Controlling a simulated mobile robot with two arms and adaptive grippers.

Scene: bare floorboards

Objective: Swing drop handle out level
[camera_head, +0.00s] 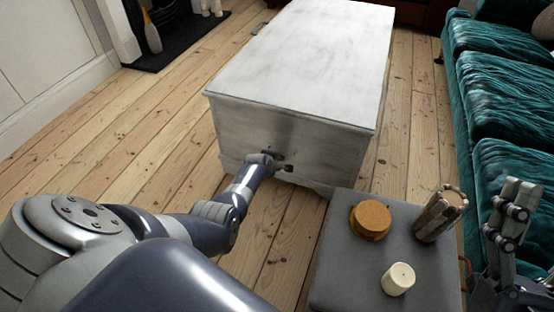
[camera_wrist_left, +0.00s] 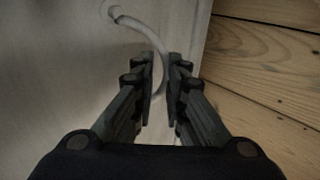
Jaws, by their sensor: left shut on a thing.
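The white-washed wooden chest (camera_head: 300,60) stands on the floorboards in the head view. My left gripper (camera_head: 276,161) is at its near end face. In the left wrist view, the pale curved drop handle (camera_wrist_left: 150,34) runs from a round mount (camera_wrist_left: 116,13) on the chest's face. It passes down between the fingers of my left gripper (camera_wrist_left: 160,95), which is shut on it. The fingers hide the handle's lower part. In the head view the gripper hides most of the handle. My right gripper (camera_head: 512,215) is at the right edge, away from the chest; its jaw opening is unclear.
A grey padded stool (camera_head: 340,275) stands close in front of the chest, with a round brown box (camera_head: 370,221), a slatted wooden cup (camera_head: 440,214) and a cream cylinder (camera_head: 398,279) on it. A teal sofa (camera_head: 500,95) lines the right. Floor left of the chest (camera_head: 150,125) is clear.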

